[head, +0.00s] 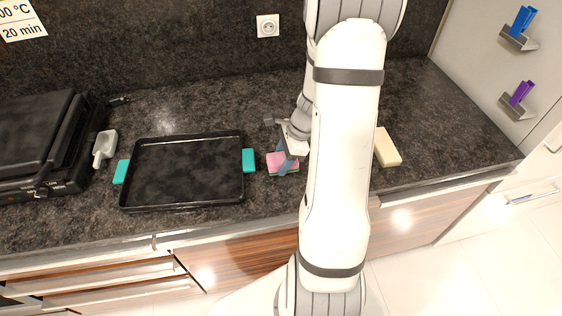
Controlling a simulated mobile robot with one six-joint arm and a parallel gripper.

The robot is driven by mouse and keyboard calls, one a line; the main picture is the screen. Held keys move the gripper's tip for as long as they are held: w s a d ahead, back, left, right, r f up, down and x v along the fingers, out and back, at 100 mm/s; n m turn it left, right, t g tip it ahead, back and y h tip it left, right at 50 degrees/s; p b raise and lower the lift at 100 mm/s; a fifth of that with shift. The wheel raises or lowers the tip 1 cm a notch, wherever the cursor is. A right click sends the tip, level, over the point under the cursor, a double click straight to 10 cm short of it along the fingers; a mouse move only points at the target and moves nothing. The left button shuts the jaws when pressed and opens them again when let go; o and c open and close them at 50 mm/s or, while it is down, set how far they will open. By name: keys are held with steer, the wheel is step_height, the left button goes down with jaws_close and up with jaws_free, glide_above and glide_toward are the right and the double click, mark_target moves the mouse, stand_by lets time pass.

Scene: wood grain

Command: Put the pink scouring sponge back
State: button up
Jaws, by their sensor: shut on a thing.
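The pink scouring sponge (275,160) is on or just above the dark countertop, right of the black baking tray. It has a pink top and a greenish lower edge. My gripper (286,165) is shut on it from above, with a finger across its middle. Whether the sponge touches the counter is hard to tell. My arm hides the counter to the right of it.
A black baking tray (185,203) with teal handles lies left of the sponge. A black grill (38,140) and a white scoop (104,147) stand further left. A cream block (387,148) lies right of my arm. Blue (522,20) and purple (521,92) items hang in wall holders at right.

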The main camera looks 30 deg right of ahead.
steer(key=shift+f, duration=0.9)
steer(key=shift+r, duration=0.1)
steer(key=o, duration=1)
steer(key=v, duration=1.2)
steer(key=s+a+r+n+h, duration=0.1)
steer(key=s+a+r+n, duration=0.2)
steer(key=a+n, duration=0.2)
steer(key=s+a+r+n+t+h, duration=0.1)
steer(key=s+a+r+n+h, duration=0.1)
steer(key=a+n, duration=0.4)
steer(key=s+a+r+n+t+h, duration=0.1)
steer(key=s+a+r+n, duration=0.4)
steer(key=n, duration=0.5)
steer(key=shift+s+a+b, duration=0.35)
steer(key=shift+s+b, duration=0.05)
steer(key=shift+s, duration=0.25)
